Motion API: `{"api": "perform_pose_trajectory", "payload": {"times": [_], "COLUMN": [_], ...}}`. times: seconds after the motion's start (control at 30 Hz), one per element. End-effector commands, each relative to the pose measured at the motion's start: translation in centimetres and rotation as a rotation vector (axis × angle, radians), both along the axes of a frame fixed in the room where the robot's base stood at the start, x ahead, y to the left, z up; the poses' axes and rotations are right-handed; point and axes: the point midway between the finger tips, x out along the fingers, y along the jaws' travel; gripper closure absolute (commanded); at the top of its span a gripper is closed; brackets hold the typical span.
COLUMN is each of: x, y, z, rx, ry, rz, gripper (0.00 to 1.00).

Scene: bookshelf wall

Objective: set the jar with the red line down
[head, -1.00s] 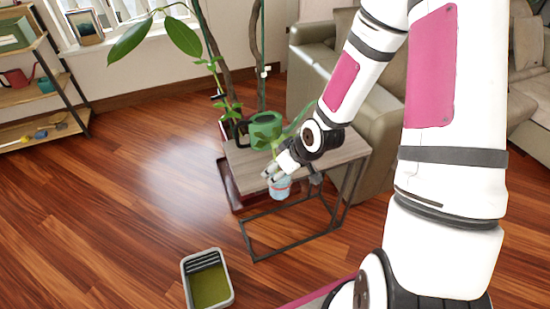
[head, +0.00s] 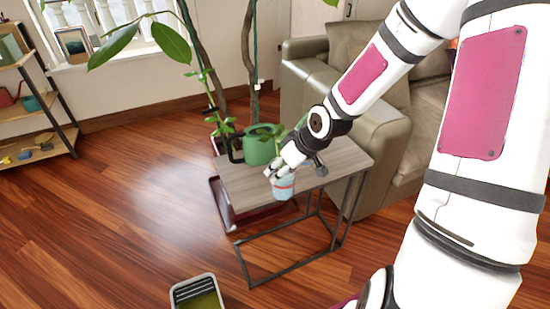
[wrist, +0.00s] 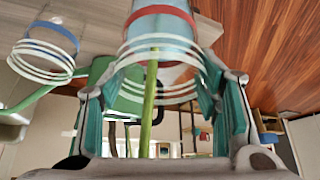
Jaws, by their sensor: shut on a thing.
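The jar with the red line (head: 284,189) is pale blue and upright in the head view, at the front edge of the small wood-topped table (head: 345,160). My gripper (head: 273,173) is shut on it. In the wrist view the jar with the red line (wrist: 160,45) is between my fingers (wrist: 160,110), with white rings and a green stem. I cannot tell whether its base touches the tabletop. A jar with a blue line (wrist: 45,48) and white rings is apart from it at the left of the wrist view. My arm hides part of the table.
A green watering can (head: 259,148) stands on the table behind my gripper. A tall plant (head: 195,45) is behind, and a sofa (head: 375,125) is to the right. A bin (head: 199,292) is on the floor in front. Open floor lies to the left (head: 110,220).

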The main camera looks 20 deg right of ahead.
Motion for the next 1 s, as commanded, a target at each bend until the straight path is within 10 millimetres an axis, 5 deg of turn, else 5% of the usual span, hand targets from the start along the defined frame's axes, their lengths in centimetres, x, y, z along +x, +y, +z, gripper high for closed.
{"api": "perform_pose_trajectory", "payload": {"times": [0.4,0.67,1.0], "x": [9.4,10.9,10.8], "y": [-0.8,-0.9,-0.9], "z": [-0.9,-1.4,-4.6], "rx": [0.0,0.0,0.0], "ry": [-0.003,0.0,-0.001], "rz": [-0.001,0.0,-0.001], "gripper": [1.0,1.0,1.0]}}
